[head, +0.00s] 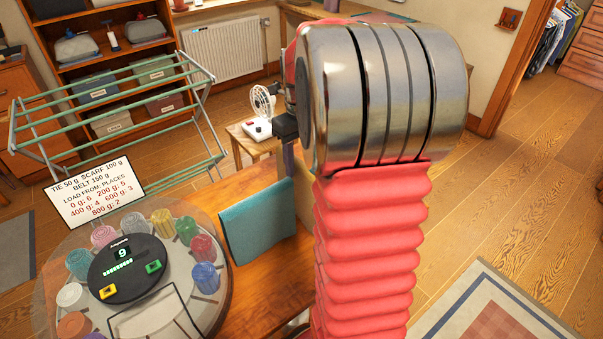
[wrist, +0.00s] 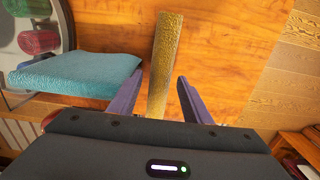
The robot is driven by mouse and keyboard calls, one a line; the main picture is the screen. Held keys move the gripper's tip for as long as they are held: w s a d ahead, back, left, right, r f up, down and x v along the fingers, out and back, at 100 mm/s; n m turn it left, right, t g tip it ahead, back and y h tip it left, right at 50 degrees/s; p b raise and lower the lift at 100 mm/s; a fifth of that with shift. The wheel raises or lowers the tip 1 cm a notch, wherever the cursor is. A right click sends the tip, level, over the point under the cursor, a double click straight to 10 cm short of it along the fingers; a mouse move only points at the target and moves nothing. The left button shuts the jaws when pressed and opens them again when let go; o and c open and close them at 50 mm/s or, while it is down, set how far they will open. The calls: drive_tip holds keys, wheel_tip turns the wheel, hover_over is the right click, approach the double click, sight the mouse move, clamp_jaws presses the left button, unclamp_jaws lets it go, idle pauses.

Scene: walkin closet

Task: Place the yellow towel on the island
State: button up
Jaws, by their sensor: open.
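The yellow towel (wrist: 166,50) shows in the wrist view as a narrow golden strip over the orange wooden top of the island (wrist: 225,40). My gripper (wrist: 161,77) is open, with one purple finger on each side of the strip and visible gaps between. The towel's near end runs down behind my gripper body and is hidden. In the head view a pale yellow sliver of it (head: 303,184) shows beside my arm, and the island top (head: 262,290) lies below. My gripper (head: 288,160) is mostly hidden by my arm there. I cannot tell how firmly the towel rests.
A folded teal towel (head: 257,222) lies on the island, left of the yellow one. A round carousel (head: 215,300) with several coloured rolls and a display stands further left. A drying rack (head: 110,110) and a small stool (head: 248,140) with a fan stand beyond.

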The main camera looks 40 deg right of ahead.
wheel_tip(320, 180, up, 5)
drive_tip(key=shift+r, duration=0.15)
idle(0.6)
drive_tip(key=shift+a+r+n, duration=0.15)
drive_tip(key=shift+a+n, duration=0.25)
drive_tip(key=shift+a, duration=0.05)
drive_tip(key=a+r+n, duration=0.1)
drive_tip(key=a+n, duration=0.1)
drive_tip(key=s+a+n, duration=0.1)
drive_tip(key=a+n, duration=0.2)
drive_tip(key=a+r+n+t, duration=0.1)
drive_tip(key=a+n, duration=0.1)
drive_tip(key=n, duration=0.1)
drive_tip(key=shift+s+a+r+h, duration=0.3)
drive_tip(key=shift+s+a, duration=0.05)
drive_tip(key=s+a+n+t, duration=0.1)
drive_tip(key=s+a+n, duration=0.3)
drive_tip(key=n, duration=0.5)
drive_tip(key=s+a+f+n+t, duration=0.1)
drive_tip(key=s+a+n, duration=0.3)
drive_tip(key=a+n, duration=0.4)
drive_tip(key=s+a+n+t, duration=0.2)
drive_tip(key=s+a+n, duration=0.2)
drive_tip(key=n, duration=0.6)
drive_tip(key=shift+a+f+n+t, duration=0.15)
drive_tip(key=shift+a+n+t, duration=0.2)
drive_tip(key=shift+a, duration=0.9)
